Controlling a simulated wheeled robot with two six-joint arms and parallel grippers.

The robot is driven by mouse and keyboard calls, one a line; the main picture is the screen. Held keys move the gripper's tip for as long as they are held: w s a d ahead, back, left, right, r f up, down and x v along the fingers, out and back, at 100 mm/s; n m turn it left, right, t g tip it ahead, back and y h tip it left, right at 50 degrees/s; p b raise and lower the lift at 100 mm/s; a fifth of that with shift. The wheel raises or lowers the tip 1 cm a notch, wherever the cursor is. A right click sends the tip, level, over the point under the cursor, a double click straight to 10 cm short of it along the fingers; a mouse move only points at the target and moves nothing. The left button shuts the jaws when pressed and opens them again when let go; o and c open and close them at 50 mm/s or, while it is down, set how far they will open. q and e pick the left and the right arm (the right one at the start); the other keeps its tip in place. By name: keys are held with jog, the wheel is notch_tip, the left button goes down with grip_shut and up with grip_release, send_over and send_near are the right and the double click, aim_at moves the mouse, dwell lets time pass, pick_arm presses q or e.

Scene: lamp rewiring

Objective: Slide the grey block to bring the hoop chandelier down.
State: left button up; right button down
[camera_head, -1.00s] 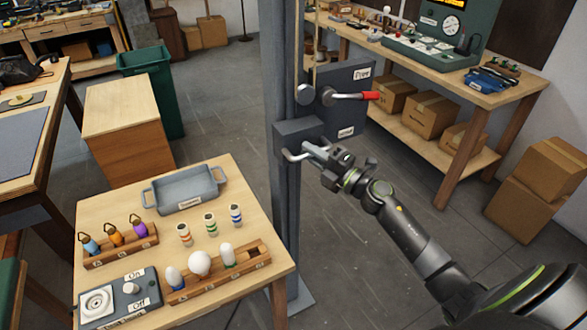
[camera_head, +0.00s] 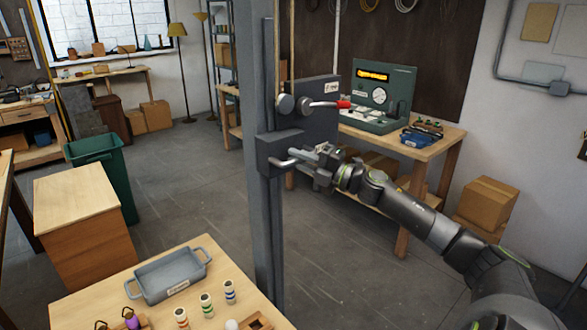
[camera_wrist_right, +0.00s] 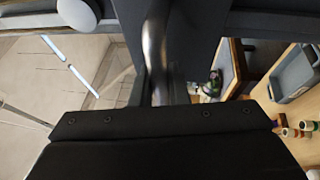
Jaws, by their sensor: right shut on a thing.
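The grey block (camera_head: 282,147) sits on the tall grey post (camera_head: 264,215) in the middle of the head view. A bent metal handle (camera_head: 284,162) sticks out from its front. My right gripper (camera_head: 316,158) reaches in from the right and is shut on this handle. In the right wrist view the handle (camera_wrist_right: 155,50) runs up from the dark gripper body, which hides the grip itself. The hoop chandelier is in neither view. My left gripper is not in view.
A dark panel with a red-tipped lever (camera_head: 328,104) is just above the block. A table with a grey tray (camera_head: 170,278) and small parts stands at lower left. A workbench (camera_head: 440,150) stands behind my right arm. Open floor lies left of the post.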

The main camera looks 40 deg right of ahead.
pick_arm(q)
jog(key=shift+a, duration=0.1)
pick_arm(e)
jog(key=shift+w+r, duration=0.1)
jog(key=shift+r, duration=0.25)
jog(key=c, duration=1.5)
grip_release()
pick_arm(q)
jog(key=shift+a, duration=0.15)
pick_arm(e)
jog(key=shift+o, duration=0.5)
jog(key=shift+f, duration=0.1)
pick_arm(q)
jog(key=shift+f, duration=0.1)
pick_arm(e)
jog(key=shift+f, duration=0.1)
